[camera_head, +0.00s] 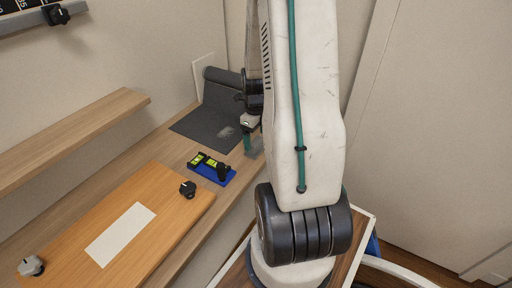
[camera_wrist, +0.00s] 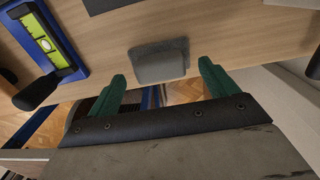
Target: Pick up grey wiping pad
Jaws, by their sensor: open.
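The grey wiping pad (camera_wrist: 159,62) lies on the wooden shelf close to its edge, in the middle of the wrist view. In the head view a small part of the pad (camera_head: 256,149) shows beside my gripper (camera_head: 247,141), partly hidden by the arm. In the wrist view my gripper (camera_wrist: 162,74) is open, with one green finger to the left of the pad and one to the right. Gaps show between the pad and both fingers, and nothing is held. I cannot tell the exact height of the fingertips above the shelf.
A blue holder with a yellow-green level (camera_wrist: 48,42) lies left of the pad; it also shows in the head view (camera_head: 212,169). A dark mat (camera_head: 205,127) with a rolled end lies behind. An orange wooden board (camera_head: 165,190) with knobs is at the front left.

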